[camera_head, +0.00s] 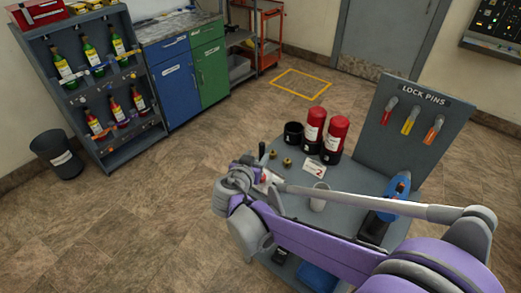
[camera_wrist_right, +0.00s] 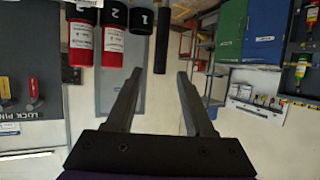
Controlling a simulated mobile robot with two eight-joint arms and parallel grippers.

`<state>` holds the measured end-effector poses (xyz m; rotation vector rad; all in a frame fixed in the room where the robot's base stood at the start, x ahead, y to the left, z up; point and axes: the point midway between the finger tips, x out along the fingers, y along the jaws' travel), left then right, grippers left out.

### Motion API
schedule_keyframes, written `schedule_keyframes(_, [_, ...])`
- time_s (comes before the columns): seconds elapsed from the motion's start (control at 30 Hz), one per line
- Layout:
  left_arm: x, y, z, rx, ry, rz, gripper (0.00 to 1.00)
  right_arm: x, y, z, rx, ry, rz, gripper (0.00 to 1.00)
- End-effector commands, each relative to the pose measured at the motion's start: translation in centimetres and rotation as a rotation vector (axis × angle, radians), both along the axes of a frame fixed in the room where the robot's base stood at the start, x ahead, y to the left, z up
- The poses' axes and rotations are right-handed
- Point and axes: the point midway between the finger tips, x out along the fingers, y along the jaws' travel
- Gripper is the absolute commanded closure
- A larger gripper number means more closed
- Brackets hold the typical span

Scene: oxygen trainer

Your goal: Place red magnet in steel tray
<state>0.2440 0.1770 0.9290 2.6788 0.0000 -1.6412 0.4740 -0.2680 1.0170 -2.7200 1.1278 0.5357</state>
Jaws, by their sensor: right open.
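My right gripper (camera_head: 262,172) is over the near left side of the grey table (camera_head: 340,180), its arm crossing the view from the lower right. In the right wrist view, its two fingers (camera_wrist_right: 160,73) are apart with nothing held between them. I cannot pick out a red magnet for certain; a small reddish patch shows close to the gripper in the head view, too small to identify. I cannot identify a steel tray either. My left gripper is not in view.
Two red cylinders (camera_head: 325,130) with white labels and a black cup (camera_head: 293,133) stand at the table's back. The LOCK PINS board (camera_head: 420,115) rises on the right. Open floor (camera_head: 170,195) lies to the left.

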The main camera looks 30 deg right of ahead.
Motion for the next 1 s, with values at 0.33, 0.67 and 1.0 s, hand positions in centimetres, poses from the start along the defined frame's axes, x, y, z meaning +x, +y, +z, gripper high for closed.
schedule_keyframes(0.33, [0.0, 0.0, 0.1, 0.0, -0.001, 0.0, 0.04, -1.8, 1.4, 0.8, 0.002, 0.015, 0.002, 0.47])
schedule_keyframes(0.67, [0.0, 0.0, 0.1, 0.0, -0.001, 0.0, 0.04, -13.5, 2.2, -4.7, 0.145, 0.481, 0.243, 0.47])
schedule_keyframes(1.0, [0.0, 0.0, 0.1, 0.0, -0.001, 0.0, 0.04, -22.5, 8.5, -8.5, 0.274, 0.671, 0.703, 0.47])
